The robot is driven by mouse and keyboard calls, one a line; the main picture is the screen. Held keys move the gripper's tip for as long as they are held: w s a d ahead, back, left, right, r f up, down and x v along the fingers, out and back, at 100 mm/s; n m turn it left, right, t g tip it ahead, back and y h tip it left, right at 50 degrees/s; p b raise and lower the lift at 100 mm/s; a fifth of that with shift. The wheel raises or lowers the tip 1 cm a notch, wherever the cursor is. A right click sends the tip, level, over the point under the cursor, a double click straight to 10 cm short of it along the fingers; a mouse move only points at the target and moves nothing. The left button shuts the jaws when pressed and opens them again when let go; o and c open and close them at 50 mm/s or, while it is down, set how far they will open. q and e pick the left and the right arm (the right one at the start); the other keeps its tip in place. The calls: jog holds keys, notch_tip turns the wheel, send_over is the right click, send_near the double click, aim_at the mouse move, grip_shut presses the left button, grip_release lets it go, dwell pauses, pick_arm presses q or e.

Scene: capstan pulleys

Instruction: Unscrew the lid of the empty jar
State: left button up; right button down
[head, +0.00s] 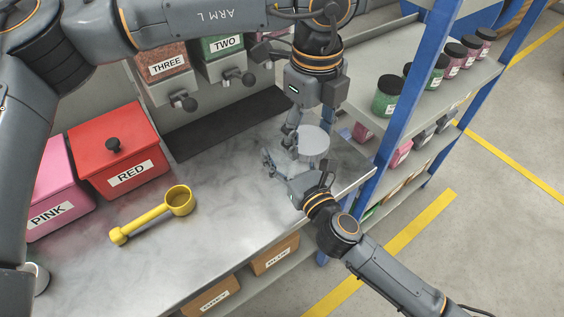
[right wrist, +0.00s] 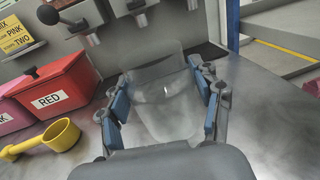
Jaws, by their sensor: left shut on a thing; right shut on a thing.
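A clear, empty jar (right wrist: 168,105) stands between the blue pads of my right gripper (right wrist: 166,103) in the right wrist view. My right gripper is shut on it. In the head view that gripper (head: 284,176) reaches in from the lower right and hides much of the jar. A pale grey round lid (head: 315,141) shows above the jar. My left gripper (head: 293,142) comes down from above at the lid's left edge and is shut on it. I cannot tell whether the lid touches the jar's rim.
A yellow scoop (head: 152,217), a red bin (head: 115,160) and a pink bin (head: 60,195) stand left on the metal counter (head: 215,240). Dispensers (head: 222,62) hang at the back. A blue-framed shelf (head: 403,85) with filled, dark-lidded jars (head: 388,96) is at the right.

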pick_arm(q)
jog(key=shift+d+f, duration=0.1)
jog(key=shift+f, duration=0.35)
pick_arm(e)
jog(key=shift+w+a+f, duration=0.15)
jog(key=shift+w+f, duration=0.6)
jog(key=shift+f, duration=0.25)
pick_arm(q)
jog(key=shift+f+b, duration=0.7)
jog(key=shift+b, duration=0.25)
pick_arm(e)
jog(key=shift+w+f, duration=0.1)
jog(key=shift+f, duration=1.45)
jog(key=shift+f, duration=0.15)
jog(key=shift+c, duration=1.3)
grip_release()
